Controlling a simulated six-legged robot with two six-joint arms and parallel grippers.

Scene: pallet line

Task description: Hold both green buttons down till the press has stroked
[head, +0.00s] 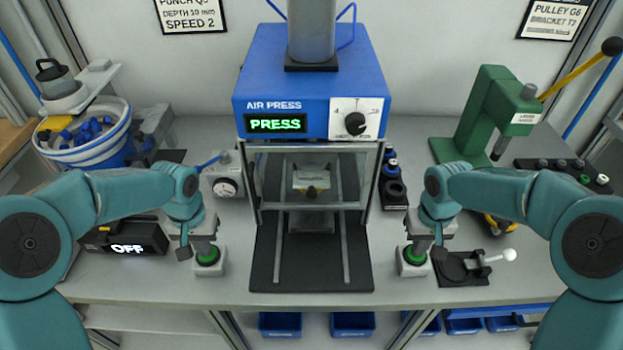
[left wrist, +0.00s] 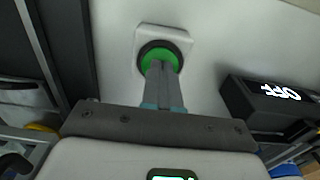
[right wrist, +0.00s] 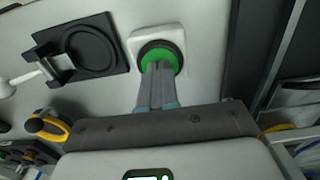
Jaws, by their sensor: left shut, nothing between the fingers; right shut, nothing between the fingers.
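The left green button (head: 207,257) sits in a pale square housing left of the press base. My left gripper (head: 207,247) is shut and empty, its fingertips at the button top; in the left wrist view the tips cover part of the green button (left wrist: 158,54). The right green button (head: 413,257) sits in a similar housing to the right. My right gripper (head: 414,246) is shut and empty over it; in the right wrist view its tips overlap the green button (right wrist: 158,55). I cannot tell how far either button is pressed. The blue air press (head: 312,85) shows a lit "PRESS" display (head: 276,124).
A clear guard (head: 312,175) stands in front of the press opening. A black box reading "OFF" (head: 127,238) lies at left. A black fixture with a white-knobbed clamp (head: 463,268) is right of the right button. A green arbor press (head: 487,115) stands at back right.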

